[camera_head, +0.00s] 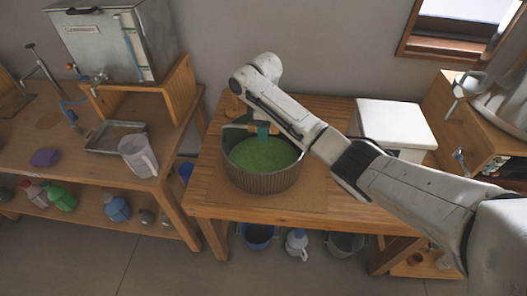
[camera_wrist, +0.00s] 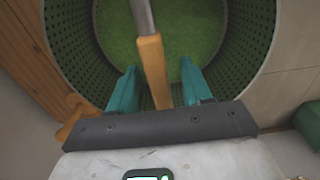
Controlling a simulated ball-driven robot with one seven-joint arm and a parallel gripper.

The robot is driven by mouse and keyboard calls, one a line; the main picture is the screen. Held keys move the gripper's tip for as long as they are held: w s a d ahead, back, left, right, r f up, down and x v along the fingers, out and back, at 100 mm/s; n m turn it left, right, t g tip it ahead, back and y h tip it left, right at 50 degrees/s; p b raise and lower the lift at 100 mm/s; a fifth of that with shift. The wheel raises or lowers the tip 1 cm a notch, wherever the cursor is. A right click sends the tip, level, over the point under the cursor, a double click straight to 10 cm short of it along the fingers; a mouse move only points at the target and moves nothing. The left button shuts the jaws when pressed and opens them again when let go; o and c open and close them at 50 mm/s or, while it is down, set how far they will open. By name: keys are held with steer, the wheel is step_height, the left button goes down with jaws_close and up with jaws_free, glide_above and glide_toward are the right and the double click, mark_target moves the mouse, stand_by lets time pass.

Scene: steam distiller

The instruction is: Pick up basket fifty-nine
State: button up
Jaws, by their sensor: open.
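A round ribbed basket (camera_head: 262,184) filled with green matter stands on the middle wooden table. In the wrist view its dark green perforated wall (camera_wrist: 68,45) curves around the green contents. A handle with a wooden grip (camera_wrist: 152,68) and a grey metal bar rises across the basket's opening. My gripper (camera_head: 262,136) is over the basket, near the far side of its rim. In the wrist view my gripper (camera_wrist: 155,88) is open, with one teal finger on each side of the wooden grip. Whether either finger touches the grip is unclear. No number is readable on the basket.
Buckets and bottles sit below. The table's front right is clear.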

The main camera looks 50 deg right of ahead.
steer(key=shift+c, duration=0.4)
jaws_close()
stand_by(1.1)
